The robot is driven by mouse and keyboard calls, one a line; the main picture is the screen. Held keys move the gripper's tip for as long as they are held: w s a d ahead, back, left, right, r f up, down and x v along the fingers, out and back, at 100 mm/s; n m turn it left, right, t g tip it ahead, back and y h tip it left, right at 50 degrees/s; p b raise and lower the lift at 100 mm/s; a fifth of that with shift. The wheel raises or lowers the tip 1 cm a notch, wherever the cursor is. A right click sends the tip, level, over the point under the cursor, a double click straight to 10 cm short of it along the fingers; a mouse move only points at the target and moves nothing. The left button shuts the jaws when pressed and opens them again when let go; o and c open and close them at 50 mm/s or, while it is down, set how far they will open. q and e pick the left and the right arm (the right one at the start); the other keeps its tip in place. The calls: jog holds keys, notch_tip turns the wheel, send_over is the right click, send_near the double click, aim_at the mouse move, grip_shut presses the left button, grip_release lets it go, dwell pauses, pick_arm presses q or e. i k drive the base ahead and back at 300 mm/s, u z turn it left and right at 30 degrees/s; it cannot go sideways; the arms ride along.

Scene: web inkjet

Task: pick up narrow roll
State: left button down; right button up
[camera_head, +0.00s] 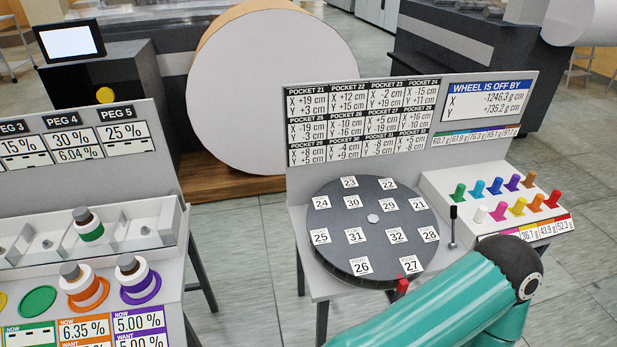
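A large paper roll (275,95) with a white round face and a tan outer surface stands on edge on a brown wooden base at the back, left of centre. Part of another white roll (586,22) shows at the top right, cut off by the picture edge. I cannot tell which of them is the narrow roll. A teal arm of mine comes up from the bottom, right of centre, in front of the wheel table. Neither of my grippers is in view, and no roll is seen held.
A table with a dark numbered wheel (373,232) and a box of coloured pegs (497,198) stands in front of the large roll. A peg station (90,220) with bottles is at the left. Dark machines (470,60) stand behind. Tiled floor (245,265) shows between the tables.

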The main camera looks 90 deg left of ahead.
aim_at(87, 224)
jog(key=z, duration=0.35)
jog(key=i, duration=0.2)
jog(key=u, duration=3.55)
jog(key=i, duration=0.35)
jog(key=u, duration=1.8)
jog(key=k, duration=0.5)
jog(key=u, duration=0.5)
jog(key=i, duration=1.55)
jog(key=z, duration=0.5)
